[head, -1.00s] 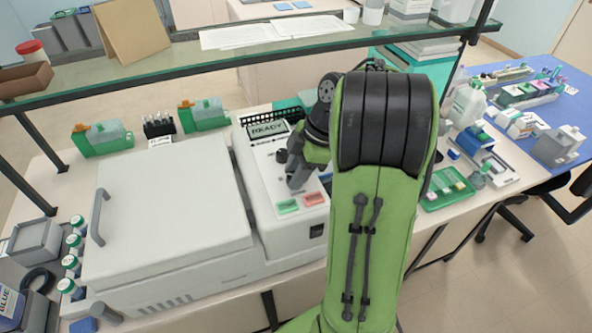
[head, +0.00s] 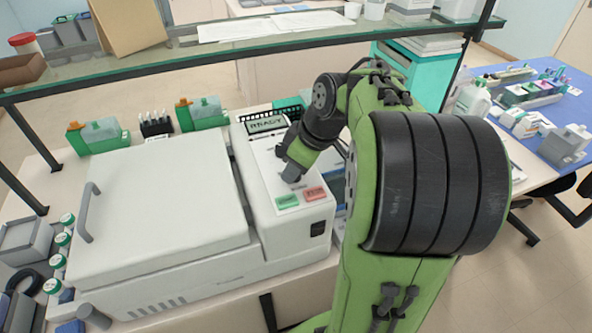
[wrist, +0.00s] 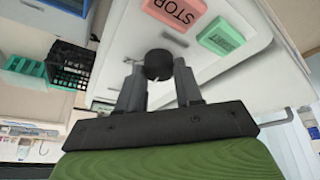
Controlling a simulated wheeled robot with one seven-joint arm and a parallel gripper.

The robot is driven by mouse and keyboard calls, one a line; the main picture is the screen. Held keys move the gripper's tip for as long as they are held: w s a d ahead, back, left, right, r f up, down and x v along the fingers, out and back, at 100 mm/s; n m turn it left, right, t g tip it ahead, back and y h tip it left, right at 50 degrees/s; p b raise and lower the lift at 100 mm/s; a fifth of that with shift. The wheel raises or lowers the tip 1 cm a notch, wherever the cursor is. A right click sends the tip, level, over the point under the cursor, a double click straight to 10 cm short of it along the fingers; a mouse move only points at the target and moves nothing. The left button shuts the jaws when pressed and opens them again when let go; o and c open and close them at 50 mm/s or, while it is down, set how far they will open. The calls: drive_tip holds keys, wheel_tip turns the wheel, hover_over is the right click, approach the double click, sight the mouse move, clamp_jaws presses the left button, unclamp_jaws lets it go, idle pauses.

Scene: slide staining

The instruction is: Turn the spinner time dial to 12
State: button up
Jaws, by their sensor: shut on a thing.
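The white spinner (head: 160,205) stands on the bench, its lid closed. Its sloping panel (head: 262,183) has a display (head: 268,125) reading READY, a green START button (head: 287,201) and a red STOP button (head: 314,193). My gripper (head: 290,174) is down over the panel, above the buttons in the head view. In the wrist view a round black dial (wrist: 158,64) sits between my two fingertips (wrist: 159,75), near the STOP button (wrist: 175,12). My gripper is shut on this dial. The dial's scale and pointer are not readable, and my gripper hides part of the panel.
Green-and-white containers (head: 98,136) and a dark vial rack (head: 155,125) stand behind the spinner. Several capped bottles (head: 60,262) stand at its left. A glass shelf (head: 200,55) spans above the bench. A blue table (head: 545,100) is at right.

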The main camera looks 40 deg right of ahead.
drive_tip(key=m+h+b, duration=0.1)
drive_tip(key=m+h, duration=0.1)
drive_tip(key=m, duration=0.3)
drive_tip(key=shift+a+m+b, duration=0.15)
drive_tip(key=shift+m+b, duration=0.15)
drive_tip(key=shift+b, duration=0.05)
drive_tip(key=m+h, duration=0.1)
drive_tip(key=m, duration=0.2)
drive_tip(key=m+h, duration=0.1)
drive_tip(key=m, duration=0.1)
drive_tip(key=shift+w+m+g, duration=0.1)
drive_tip(key=shift+m+g, duration=0.3)
drive_tip(key=shift+m, duration=0.3)
drive_tip(key=o, duration=1)
drive_tip(key=shift+a+r, duration=0.1)
drive_tip(key=shift+r, duration=0.05)
drive_tip(key=p+v, duration=0.1)
drive_tip(key=v, duration=0.4)
drive_tip(key=p+v, duration=0.2)
drive_tip(key=v, duration=0.3)
drive_tip(key=p+v, duration=0.2)
drive_tip(key=v, duration=0.3)
drive_tip(key=shift+a+r, duration=0.2)
drive_tip(key=shift+a, duration=0.15)
